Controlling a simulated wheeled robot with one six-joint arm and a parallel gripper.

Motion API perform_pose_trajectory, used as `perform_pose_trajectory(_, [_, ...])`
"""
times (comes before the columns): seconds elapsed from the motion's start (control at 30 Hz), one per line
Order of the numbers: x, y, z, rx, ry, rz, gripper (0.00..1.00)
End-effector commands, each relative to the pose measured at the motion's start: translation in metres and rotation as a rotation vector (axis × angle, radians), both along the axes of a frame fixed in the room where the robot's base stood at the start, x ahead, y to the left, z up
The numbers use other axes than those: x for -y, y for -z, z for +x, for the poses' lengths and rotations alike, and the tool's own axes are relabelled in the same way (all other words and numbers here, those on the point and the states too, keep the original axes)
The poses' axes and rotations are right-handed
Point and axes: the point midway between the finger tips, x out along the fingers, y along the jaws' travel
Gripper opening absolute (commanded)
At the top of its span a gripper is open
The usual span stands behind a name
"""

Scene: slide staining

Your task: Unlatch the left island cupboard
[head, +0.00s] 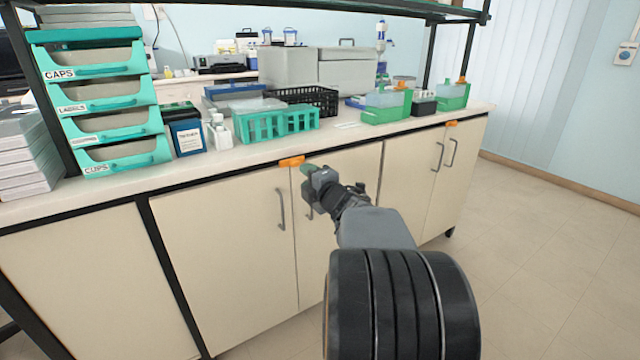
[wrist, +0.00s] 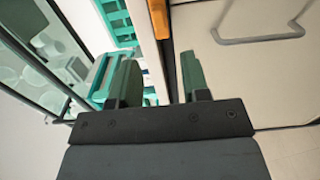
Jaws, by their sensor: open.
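The left island cupboard has two cream doors, a left one (head: 225,250) and a right one (head: 345,175), each with a grey bar handle; my arm hides part of the right door. An orange latch (head: 291,161) sits at the top of the seam between them, just under the worktop edge, and looks horizontal. My gripper (head: 309,171) is just right of the latch and close to it. In the wrist view my gripper (wrist: 160,80) is open and empty, green fingers apart. The latch (wrist: 158,22) shows ahead between them, apart from both. A door handle (wrist: 262,36) is at right.
A second cupboard with an orange latch (head: 451,123) is further right. The worktop (head: 235,165) carries a teal rack (head: 275,123), drawers labelled CAPS (head: 92,62) and green-based boxes (head: 387,104). A shelf overhangs it. The floor (head: 540,215) at right is clear.

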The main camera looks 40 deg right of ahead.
Motion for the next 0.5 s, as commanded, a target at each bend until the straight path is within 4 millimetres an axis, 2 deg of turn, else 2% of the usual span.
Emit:
perform_pose_trajectory(0.03, [0.0, -0.003, -0.011, 0.0, 0.004, 0.0, 0.43])
perform_pose_trajectory(0.2, [-0.004, -0.002, -0.037, 0.0, 0.003, 0.0, 0.43])
perform_pose_trajectory(0.5, [-0.008, 0.0, -0.057, 0.0, 0.001, 0.001, 0.43])
